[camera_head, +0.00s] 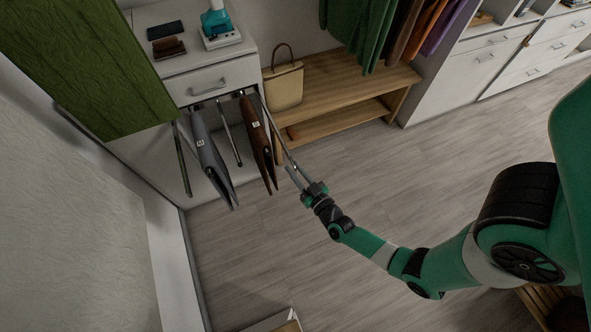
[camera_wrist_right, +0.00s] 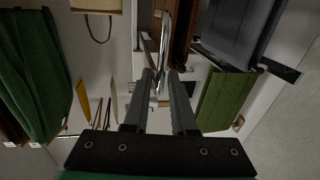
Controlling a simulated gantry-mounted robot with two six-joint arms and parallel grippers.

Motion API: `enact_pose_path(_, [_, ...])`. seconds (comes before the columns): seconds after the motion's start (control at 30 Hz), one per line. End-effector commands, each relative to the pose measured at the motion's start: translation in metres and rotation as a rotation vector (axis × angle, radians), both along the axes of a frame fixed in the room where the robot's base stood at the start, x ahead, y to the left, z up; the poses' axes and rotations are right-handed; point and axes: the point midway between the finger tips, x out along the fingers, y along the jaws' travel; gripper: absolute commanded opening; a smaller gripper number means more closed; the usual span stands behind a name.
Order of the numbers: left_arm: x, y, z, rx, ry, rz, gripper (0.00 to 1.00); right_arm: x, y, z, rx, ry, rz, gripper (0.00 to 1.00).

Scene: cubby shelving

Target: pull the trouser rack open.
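The trouser rack (camera_head: 224,135) hangs beneath a white drawer at the left of the head view, with metal bars sticking out toward the room. Grey trousers (camera_head: 209,155) and brown trousers (camera_head: 257,140) hang on it. My right gripper (camera_head: 296,176) is at the front end of the rack's rightmost metal bar. In the right wrist view its two fingers (camera_wrist_right: 161,74) point at the rack, and a shiny bar (camera_wrist_right: 165,38) runs between them. A gap shows between the fingers, so they look open; contact with the bar is unclear. My left gripper is not in view.
The drawer with a handle (camera_head: 208,88) is above the rack. A green panel (camera_head: 85,60) stands at the left. A beige bag (camera_head: 283,87) sits on a wooden bench (camera_head: 335,85) to the right. The floor (camera_head: 265,235) in front of the rack is clear.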

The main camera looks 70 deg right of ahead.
Motion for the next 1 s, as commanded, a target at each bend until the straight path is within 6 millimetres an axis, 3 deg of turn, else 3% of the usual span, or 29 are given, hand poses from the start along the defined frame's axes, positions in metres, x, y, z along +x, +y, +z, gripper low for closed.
enact_pose_path(0.23, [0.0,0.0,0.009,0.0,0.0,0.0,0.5,-0.016,0.013,0.002,0.002,0.004,0.003,0.25])
enact_pose_path(0.53, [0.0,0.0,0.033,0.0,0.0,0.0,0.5,-0.074,0.056,0.003,0.001,0.004,0.01,0.25])
enact_pose_path(1.0, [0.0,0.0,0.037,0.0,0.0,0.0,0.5,-0.094,0.068,0.0,-0.001,0.002,-0.002,0.25])
